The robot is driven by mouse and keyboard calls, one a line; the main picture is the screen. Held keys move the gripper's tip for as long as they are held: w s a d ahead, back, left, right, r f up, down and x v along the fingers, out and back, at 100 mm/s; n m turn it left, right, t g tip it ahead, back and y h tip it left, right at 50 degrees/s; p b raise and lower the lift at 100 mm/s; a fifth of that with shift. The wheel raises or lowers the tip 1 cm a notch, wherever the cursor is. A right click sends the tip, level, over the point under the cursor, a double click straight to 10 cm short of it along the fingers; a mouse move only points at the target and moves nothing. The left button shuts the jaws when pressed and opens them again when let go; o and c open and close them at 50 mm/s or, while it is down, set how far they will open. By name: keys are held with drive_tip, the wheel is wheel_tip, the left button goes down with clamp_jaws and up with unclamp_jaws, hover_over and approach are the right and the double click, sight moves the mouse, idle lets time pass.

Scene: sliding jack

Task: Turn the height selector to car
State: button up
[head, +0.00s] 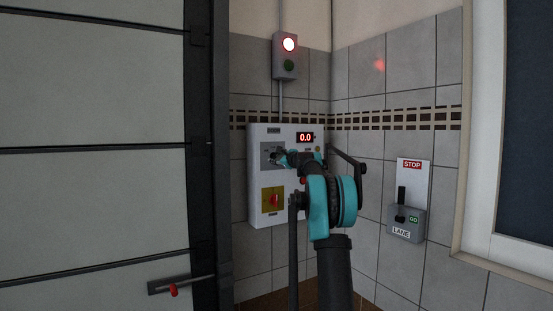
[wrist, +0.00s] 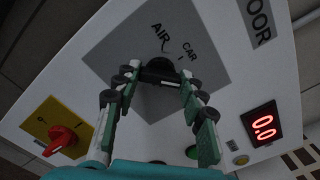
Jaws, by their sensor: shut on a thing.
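The height selector is a dark knob (wrist: 160,72) on a grey plate (wrist: 205,50) marked AIR and CAR. It is largely hidden by my fingers, and I cannot tell for certain which mark it points to. My gripper (wrist: 162,80) is shut on the knob, a finger on each side of it. In the head view my gripper (head: 279,157) reaches the grey plate at the upper left of the white control box (head: 257,215), and the knob is mostly covered there.
A red switch on a yellow plate (head: 264,208) sits below the selector. A display (head: 305,137) reads 0.0. A lamp box (head: 284,66) above shows its upper lamp lit. A STOP/LANE lever unit (head: 406,222) is on the right wall. A large panelled door (head: 95,90) stands left.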

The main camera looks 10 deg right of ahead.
drive_tip(key=n, duration=0.9)
drive_tip(key=shift+n, duration=0.3)
idle(0.3)
drive_tip(key=o, duration=1.2)
drive_tip(key=shift+c, duration=0.2)
drive_tip(key=v, duration=1.2)
